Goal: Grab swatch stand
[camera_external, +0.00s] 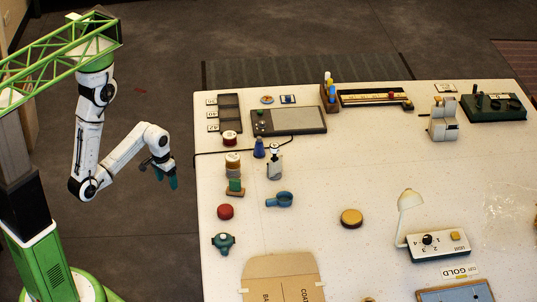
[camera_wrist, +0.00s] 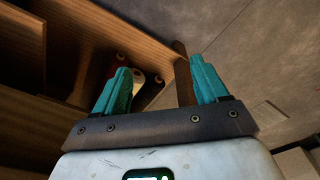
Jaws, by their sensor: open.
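A small green panel on a tan base, which looks like the swatch stand (camera_external: 235,187), stands near the left edge of the white table. It is just below a stack of round tins or spools and above a red round thing. My gripper (camera_external: 166,176) hangs off the table's left side, apart from the stand and pointing down. In the wrist view its two teal fingers (camera_wrist: 160,68) are spread with nothing held between them. The swatch stand does not show in the wrist view.
A white lamp (camera_external: 409,203) stands farther right. The wrist view shows wooden shelving (camera_wrist: 45,60).

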